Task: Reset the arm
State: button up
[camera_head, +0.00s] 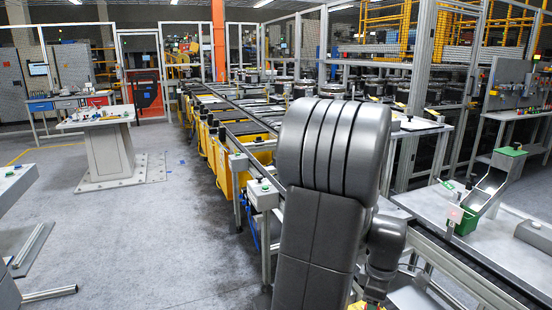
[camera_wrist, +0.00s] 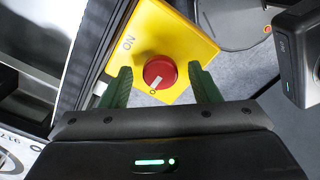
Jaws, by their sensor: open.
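My gripper (camera_wrist: 160,90) shows in the wrist view with its two green fingers spread apart and nothing between them that it holds. A red knob (camera_wrist: 159,72) on a yellow plate (camera_wrist: 187,38) marked "ON" lies beyond the fingertips, between them in the picture. I cannot tell how far the fingers are from the knob. In the head view my grey arm stands large in the middle right, bent at the top. The gripper itself is hidden there.
A long conveyor line (camera_head: 235,118) with yellow panels runs away behind my arm. A workbench with a green fixture (camera_head: 467,222) stands at the right. A pedestal table (camera_head: 108,150) stands at the left. The grey floor (camera_head: 140,235) between is clear.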

jog(key=m, duration=0.4)
jog(key=m+p, duration=0.1)
jog(key=m, duration=0.3)
jog(key=shift+m, duration=0.3)
jog(key=m+p, duration=0.1)
jog(key=m, duration=0.3)
jog(key=shift+m+p, duration=0.35)
jog(key=shift+m, duration=1.65)
jog(key=shift+s+a+r, duration=0.1)
